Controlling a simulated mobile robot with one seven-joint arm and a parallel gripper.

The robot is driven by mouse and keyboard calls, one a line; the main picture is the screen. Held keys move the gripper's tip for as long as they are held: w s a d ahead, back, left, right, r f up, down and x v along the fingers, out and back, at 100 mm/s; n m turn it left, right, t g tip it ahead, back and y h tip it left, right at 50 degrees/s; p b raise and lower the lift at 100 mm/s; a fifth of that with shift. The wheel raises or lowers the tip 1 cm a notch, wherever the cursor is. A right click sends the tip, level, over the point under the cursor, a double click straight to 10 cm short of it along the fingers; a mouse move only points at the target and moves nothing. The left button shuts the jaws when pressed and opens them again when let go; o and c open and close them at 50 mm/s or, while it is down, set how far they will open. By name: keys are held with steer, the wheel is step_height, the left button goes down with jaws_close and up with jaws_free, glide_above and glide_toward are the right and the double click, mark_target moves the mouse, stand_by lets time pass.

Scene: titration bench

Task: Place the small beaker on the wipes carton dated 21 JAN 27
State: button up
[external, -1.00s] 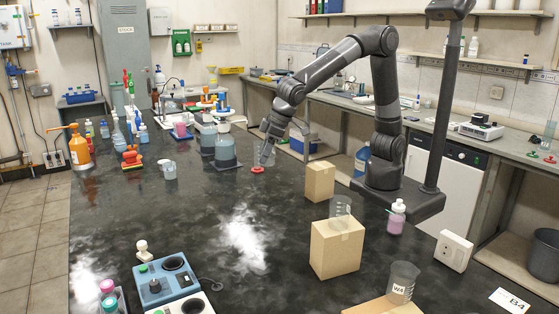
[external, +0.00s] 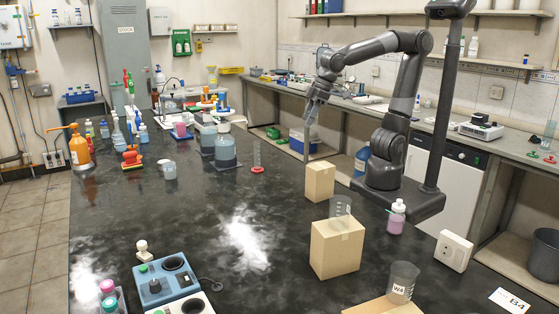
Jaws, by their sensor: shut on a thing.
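My gripper (external: 309,121) is raised over the right rear part of the bench and points down. It is shut on a small, faint clear vessel, possibly the small beaker; its outline is hard to make out. Three brown cartons are on the bench: a small upright one (external: 319,183), a larger one (external: 335,250) with a clear beaker (external: 340,208) on top, and a low one (external: 375,306) at the bottom edge, with a beaker labelled W4 (external: 402,283) on or beside it. I can read no date on any carton. My gripper is behind and above all three.
A pink bottle (external: 396,218) and a white box (external: 453,251) stand right of the cartons. The bench middle (external: 200,215) is clear.

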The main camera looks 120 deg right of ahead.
steer(key=w+a+f, duration=0.2)
steer(key=a, duration=0.1)
steer(key=w+a+f, duration=0.1)
steer(key=a+f, duration=0.1)
steer(key=a, duration=0.1)
steer(key=w+a+f, duration=0.2)
steer(key=a, duration=0.1)
steer(key=shift+w+a+f, duration=0.3)
steer(key=shift+a+f, duration=0.05)
steer(key=shift+f, duration=0.05)
steer(key=shift+a+f, duration=0.15)
steer(key=shift+f, duration=0.05)
steer(key=shift+w+f, duration=0.1)
steer(key=shift+f, duration=1.8)
steer(key=shift+f, duration=0.1)
steer(key=o, duration=1)
